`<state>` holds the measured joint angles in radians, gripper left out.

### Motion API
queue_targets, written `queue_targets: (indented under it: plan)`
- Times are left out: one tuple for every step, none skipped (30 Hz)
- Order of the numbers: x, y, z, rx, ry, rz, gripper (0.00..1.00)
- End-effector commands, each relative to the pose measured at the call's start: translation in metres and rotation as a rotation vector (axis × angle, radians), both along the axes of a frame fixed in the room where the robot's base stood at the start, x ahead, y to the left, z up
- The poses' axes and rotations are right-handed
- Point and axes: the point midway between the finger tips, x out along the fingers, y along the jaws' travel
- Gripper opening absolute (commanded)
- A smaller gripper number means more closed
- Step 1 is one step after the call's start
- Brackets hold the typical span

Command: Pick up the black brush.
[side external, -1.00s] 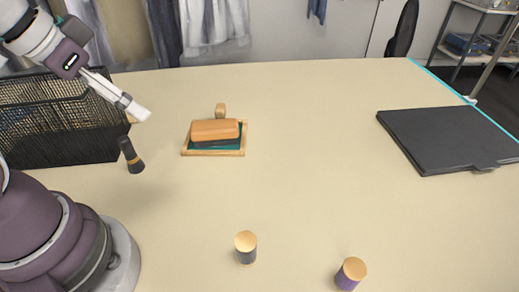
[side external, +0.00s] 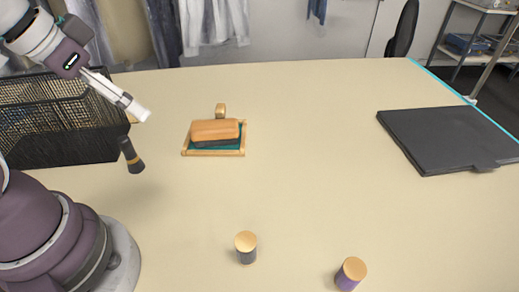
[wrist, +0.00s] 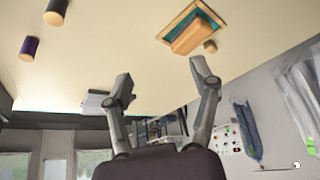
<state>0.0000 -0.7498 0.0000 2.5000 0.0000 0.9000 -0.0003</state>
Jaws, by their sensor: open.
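A brush with a tan wooden back and black underside (side external: 214,131) lies on a wood-framed tray with a teal inside (side external: 240,151). In the wrist view, the brush (wrist: 192,36) and tray (wrist: 172,27) are at the top. My gripper (side external: 142,113) is at the upper left in the side view, above the table and left of the tray, apart from the brush. In the wrist view, my gripper (wrist: 162,75) has its two fingers spread with nothing between them. The brush's underside is mostly hidden.
A black mesh basket (side external: 60,125) stands at the left. A dark gold-banded piece (side external: 131,156) is beside it. Two wood-topped cylinders, one dark (side external: 246,249) and one purple (side external: 350,275), stand in front. A dark flat folder (side external: 450,138) lies right. The middle is clear.

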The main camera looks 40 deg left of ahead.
Motion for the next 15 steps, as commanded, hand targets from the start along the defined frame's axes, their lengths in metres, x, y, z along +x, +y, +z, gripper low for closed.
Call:
queue_targets:
  plan:
    - [0.001,0.001,0.0,-0.005,0.005,0.016,0.6]
    - [0.002,0.003,-0.001,-0.013,0.016,0.044,0.6]
    - [0.005,0.008,-0.003,-0.034,0.042,0.11,0.6]
    - [0.009,0.014,-0.005,-0.057,0.067,0.183,0.6]
    - [0.012,0.021,-0.009,-0.084,0.097,0.274,0.6]
    - [0.018,0.033,-0.014,-0.126,0.14,0.418,0.6]
    - [0.021,0.043,-0.02,-0.159,0.173,0.532,0.6]
    - [0.024,0.053,-0.026,-0.189,0.203,0.648,0.6]
    - [0.028,0.067,-0.034,-0.229,0.24,0.801,0.6]
    - [0.029,0.077,-0.041,-0.256,0.266,0.91,0.6]
    - [0.029,0.086,-0.048,-0.28,0.289,1.013,0.6]
    - [0.029,0.098,-0.058,-0.308,0.315,1.138,0.6]
    - [0.029,0.106,-0.064,-0.326,0.332,1.223,0.6]
    - [0.028,0.112,-0.07,-0.34,0.346,1.297,0.6]
    - [0.026,0.119,-0.077,-0.356,0.362,1.378,0.6]
